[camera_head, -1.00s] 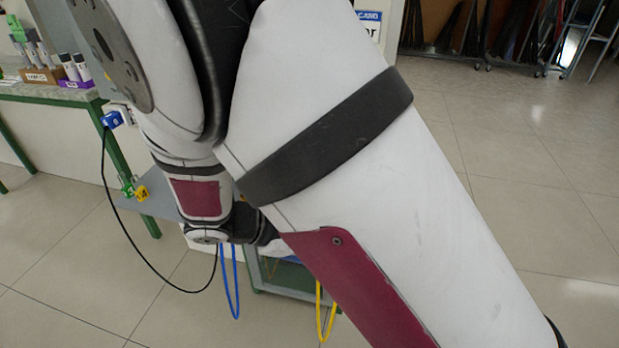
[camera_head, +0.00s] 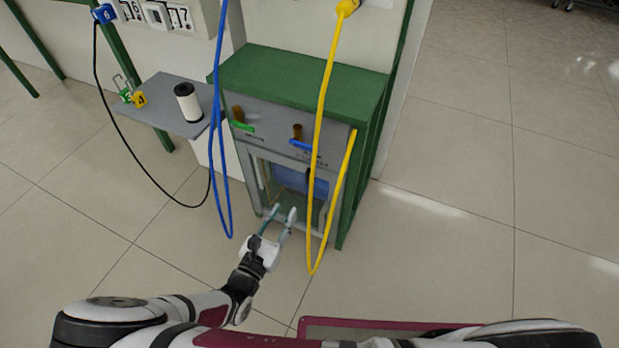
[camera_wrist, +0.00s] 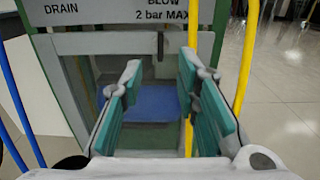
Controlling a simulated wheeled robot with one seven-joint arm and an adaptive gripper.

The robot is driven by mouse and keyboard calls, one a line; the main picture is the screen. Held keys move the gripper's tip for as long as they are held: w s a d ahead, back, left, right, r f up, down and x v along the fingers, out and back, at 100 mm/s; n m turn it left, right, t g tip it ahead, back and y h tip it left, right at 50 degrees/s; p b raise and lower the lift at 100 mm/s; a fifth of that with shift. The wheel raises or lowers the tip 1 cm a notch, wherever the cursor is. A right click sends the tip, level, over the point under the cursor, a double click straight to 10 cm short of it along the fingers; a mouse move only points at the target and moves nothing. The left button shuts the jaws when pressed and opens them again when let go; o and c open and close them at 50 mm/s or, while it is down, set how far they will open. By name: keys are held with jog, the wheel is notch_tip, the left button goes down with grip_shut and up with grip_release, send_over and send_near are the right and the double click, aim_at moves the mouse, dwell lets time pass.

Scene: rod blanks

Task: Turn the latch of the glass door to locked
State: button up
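The glass door is the grey-framed lower front of a green cabinet (camera_head: 300,72); its frame (camera_head: 265,152) shows in the head view, and its top bar (camera_wrist: 100,43) in the wrist view. A blue surface shows behind the opening. A small dark upright piece (camera_head: 309,176), perhaps the latch, is at the door's upper right, partly behind the yellow hose. It also shows in the wrist view as a dark piece (camera_wrist: 160,46); its setting is too small to tell. My gripper (camera_head: 283,211) is open and empty, in front of the door and below that piece; its teal-padded fingers (camera_wrist: 160,75) are apart.
A yellow hose (camera_head: 322,110) hangs across the door's right side, and a blue hose (camera_head: 217,130) left of the cabinet. Green (camera_head: 242,126) and blue (camera_head: 301,145) valve levers sit above the door. A grey shelf (camera_head: 165,112) holds a white cylinder (camera_head: 188,102). Floor at right is clear.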

aim_at(306, 175)
jog(key=b+x, duration=0.2)
jog(key=x, duration=1.1)
jog(key=shift+w, duration=0.25)
grip_shut()
